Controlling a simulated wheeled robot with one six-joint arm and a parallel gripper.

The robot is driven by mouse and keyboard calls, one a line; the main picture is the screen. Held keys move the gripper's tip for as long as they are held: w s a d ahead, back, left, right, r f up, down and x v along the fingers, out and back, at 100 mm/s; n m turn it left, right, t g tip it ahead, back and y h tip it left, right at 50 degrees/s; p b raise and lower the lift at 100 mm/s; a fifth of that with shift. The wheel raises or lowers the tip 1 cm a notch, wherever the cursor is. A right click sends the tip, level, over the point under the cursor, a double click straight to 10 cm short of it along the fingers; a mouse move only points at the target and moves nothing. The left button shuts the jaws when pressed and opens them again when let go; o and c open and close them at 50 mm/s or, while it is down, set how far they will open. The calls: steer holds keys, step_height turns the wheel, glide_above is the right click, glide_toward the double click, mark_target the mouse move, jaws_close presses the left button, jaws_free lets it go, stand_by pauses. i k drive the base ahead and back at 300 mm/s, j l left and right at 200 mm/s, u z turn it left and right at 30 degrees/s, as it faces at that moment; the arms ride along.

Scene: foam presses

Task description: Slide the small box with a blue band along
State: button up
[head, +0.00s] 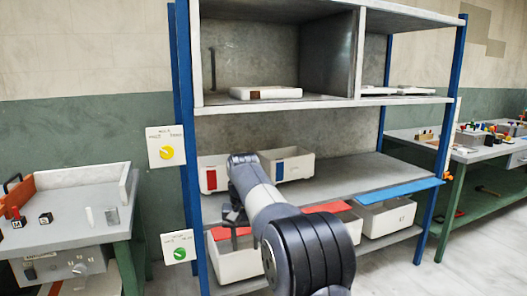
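The small white box with a blue band (300,168) stands on the middle shelf, its band facing front. My gripper (235,222) hangs below the wrist, in front of the shelf edge, left of and lower than the blue-band box. It looks apart from that box. Its fingers are small and dark, and I cannot tell whether they are open.
Larger white bins (385,220) stand on the lower shelf, with red and blue panels above them. The middle shelf (365,172) is bare to the right of the blue-band box. Blue posts (188,120) bound the rack. Workbenches stand left (65,225) and right (480,150).

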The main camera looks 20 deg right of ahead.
mark_target(284, 165)
steer(key=i+l+u, duration=0.1)
steer(key=i+l, duration=0.55)
steer(key=i+l+u, duration=0.15)
steer(key=i+l, duration=0.15)
steer(key=i+l+u, duration=0.1)
steer(key=i+l, duration=0.2)
steer(key=l, duration=0.2)
steer(key=i+l, duration=0.3)
steer(key=i+l+u, duration=0.15)
steer(key=l, duration=0.4)
steer(key=i+l+u, duration=0.1)
steer(key=i+l, duration=0.3)
steer(key=i+l+u, duration=0.1)
steer(key=l, duration=0.4)
steer(key=i, duration=0.1)
